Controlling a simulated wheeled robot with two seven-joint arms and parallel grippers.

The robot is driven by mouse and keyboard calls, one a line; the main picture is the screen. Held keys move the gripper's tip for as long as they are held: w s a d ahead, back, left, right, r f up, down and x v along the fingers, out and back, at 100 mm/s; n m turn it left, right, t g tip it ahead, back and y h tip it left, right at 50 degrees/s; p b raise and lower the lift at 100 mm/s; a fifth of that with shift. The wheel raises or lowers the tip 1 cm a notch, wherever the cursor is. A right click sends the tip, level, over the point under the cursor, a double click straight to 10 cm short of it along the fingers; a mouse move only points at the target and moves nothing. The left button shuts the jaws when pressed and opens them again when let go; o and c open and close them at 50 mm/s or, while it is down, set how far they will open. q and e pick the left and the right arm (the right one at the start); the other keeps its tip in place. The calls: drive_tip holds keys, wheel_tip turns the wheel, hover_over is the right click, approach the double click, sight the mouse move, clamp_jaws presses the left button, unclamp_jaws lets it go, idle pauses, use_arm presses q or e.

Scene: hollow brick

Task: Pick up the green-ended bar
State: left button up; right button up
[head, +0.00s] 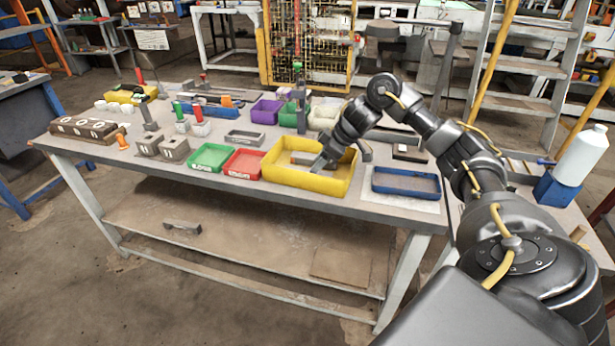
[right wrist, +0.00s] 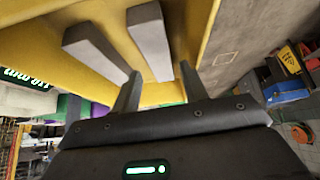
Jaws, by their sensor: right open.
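An upright piece with a green top (head: 178,111) stands on the table left of centre, beside a red-topped one (head: 198,113). Two plain grey bars lie in the yellow tray (head: 290,180); in the right wrist view they are a left bar (right wrist: 97,50) and a right bar (right wrist: 150,40). No green end shows on either bar. My right gripper (head: 323,163) reaches down into the tray. In the right wrist view its open fingers (right wrist: 160,88) are close to the near ends of the bars, with nothing visibly gripped. My left gripper is out of view.
A red tray (head: 243,164) and a green tray (head: 212,157) stand left of the yellow tray, and a blue tray (head: 406,182) to its right. A brown hollow brick (head: 85,129) lies at the far left.

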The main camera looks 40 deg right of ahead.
drive_tip(key=x, duration=0.5)
drive_tip(key=shift+w, duration=0.15)
drive_tip(key=shift+c, duration=0.4)
clamp_jaws()
